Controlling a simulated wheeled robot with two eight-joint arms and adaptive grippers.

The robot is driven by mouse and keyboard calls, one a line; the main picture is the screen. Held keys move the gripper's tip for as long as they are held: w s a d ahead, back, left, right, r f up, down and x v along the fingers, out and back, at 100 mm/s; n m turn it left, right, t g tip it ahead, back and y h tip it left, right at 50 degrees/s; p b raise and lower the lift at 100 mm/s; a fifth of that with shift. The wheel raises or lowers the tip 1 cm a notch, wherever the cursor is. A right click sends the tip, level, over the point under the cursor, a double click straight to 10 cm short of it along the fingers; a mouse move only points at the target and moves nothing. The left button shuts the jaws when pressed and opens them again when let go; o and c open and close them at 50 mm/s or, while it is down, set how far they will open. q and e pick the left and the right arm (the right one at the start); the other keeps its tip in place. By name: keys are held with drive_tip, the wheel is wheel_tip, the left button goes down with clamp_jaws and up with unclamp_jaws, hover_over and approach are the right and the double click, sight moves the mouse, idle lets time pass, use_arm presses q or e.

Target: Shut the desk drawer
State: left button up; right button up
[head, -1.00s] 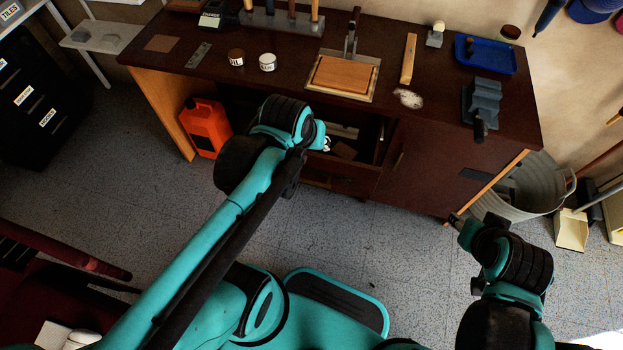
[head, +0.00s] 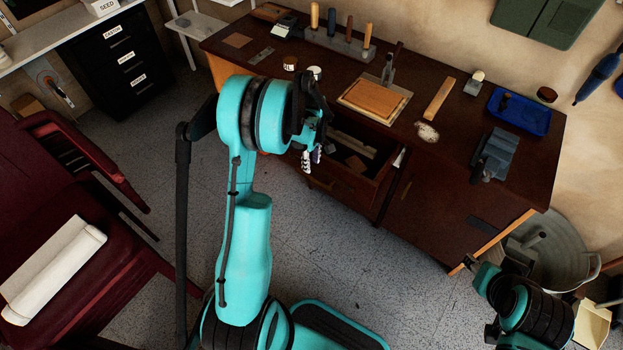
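The desk drawer (head: 340,187) stands pulled out under the dark brown desk top (head: 402,163), with a few loose things inside. My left gripper (head: 311,160) points down by the left end of the drawer front. Its two pale fingertips show close together, with nothing seen between them. I cannot tell whether it touches the drawer, and the arm hides part of the drawer's left side. My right gripper (head: 468,264) is low at the right, by the desk's right end. Its fingers are too small and dark to judge.
On the desk lie a wooden board (head: 374,97), a blue tray (head: 519,111) and a grey vise (head: 494,155). A metal tub (head: 560,255) stands right of the desk. A red chair (head: 75,225) is at the left. The floor before the drawer is clear.

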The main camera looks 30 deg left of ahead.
sight(311, 177)
use_arm(q)
wheel_tip(311, 177, down, 8)
drive_tip(key=b, duration=0.3)
drive_tip(key=shift+r, duration=0.2)
clamp_jaws()
